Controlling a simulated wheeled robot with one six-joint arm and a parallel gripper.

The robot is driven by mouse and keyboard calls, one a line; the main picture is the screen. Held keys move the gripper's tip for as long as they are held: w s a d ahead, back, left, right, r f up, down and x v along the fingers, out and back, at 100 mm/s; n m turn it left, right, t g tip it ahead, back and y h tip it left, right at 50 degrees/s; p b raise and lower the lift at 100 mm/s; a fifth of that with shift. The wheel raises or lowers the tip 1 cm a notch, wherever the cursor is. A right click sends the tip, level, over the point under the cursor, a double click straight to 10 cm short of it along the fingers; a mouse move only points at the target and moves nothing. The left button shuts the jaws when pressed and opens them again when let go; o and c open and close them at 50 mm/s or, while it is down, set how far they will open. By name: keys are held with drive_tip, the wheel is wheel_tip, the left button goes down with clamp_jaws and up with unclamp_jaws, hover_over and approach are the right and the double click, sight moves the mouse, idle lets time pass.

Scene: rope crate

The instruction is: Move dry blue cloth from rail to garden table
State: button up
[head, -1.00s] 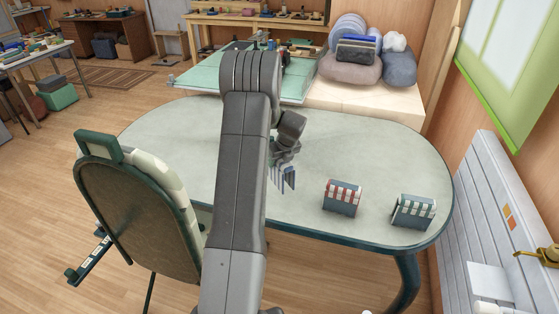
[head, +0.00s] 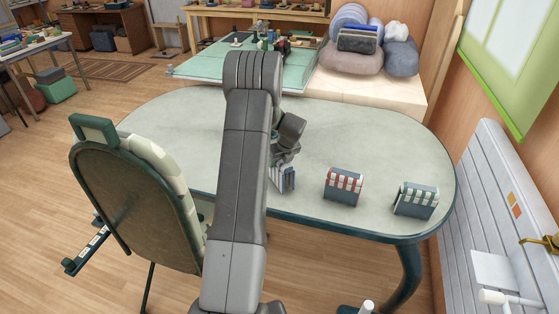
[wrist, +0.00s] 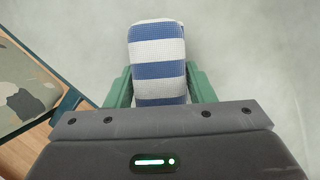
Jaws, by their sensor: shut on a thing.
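My gripper (wrist: 159,88) is shut on a blue-and-white striped cloth (wrist: 157,50), folded into a bundle between its green fingers. In the head view the cloth (head: 284,178) hangs low at the front middle of the garden table (head: 230,132), partly hidden by my arm. I cannot tell whether it touches the pale grey-green tabletop. In the wrist view the tabletop (wrist: 245,45) lies beneath the cloth. No rail with a blue cloth on it can be made out.
A red-striped bundle (head: 343,186) and a green-striped bundle (head: 415,200) sit on the table's right part. A chair (head: 135,205) stands at the table's left front. A white radiator (head: 490,210) is at the right.

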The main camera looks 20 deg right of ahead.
drive_tip(key=shift+f+b, duration=0.3)
drive_tip(key=shift+f, duration=0.2)
drive_tip(key=o, duration=1.1)
drive_tip(key=shift+o, duration=0.2)
drive_tip(key=shift+r, duration=0.15)
drive_tip(key=b+v, duration=0.1)
drive_tip(key=v, duration=1.2)
drive_tip(key=shift+s+r, duration=0.1)
drive_tip(key=shift+r, duration=0.2)
